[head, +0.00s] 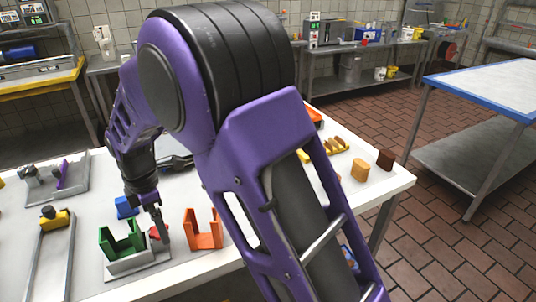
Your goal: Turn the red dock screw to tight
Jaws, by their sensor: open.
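My gripper (160,226) points down over the front of the white table, beside the green holder. It is open; its fingers look close together from this angle. A small red piece (153,233), which looks like the red dock screw, shows right at the fingers, partly hidden by them. I cannot tell whether the fingers touch it or stand around it. The green U-shaped holder (108,245) stands on a grey base plate (130,264) just left of the red piece. The screw's turn position cannot be made out.
An orange U-shaped holder (204,242) stands close right of my gripper. A blue block (124,207) lies behind the green holder. A yellow-topped fixture on a rail (53,220) is at left. Orange and brown blocks (360,169) stand at the right end. My arm hides the table's middle.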

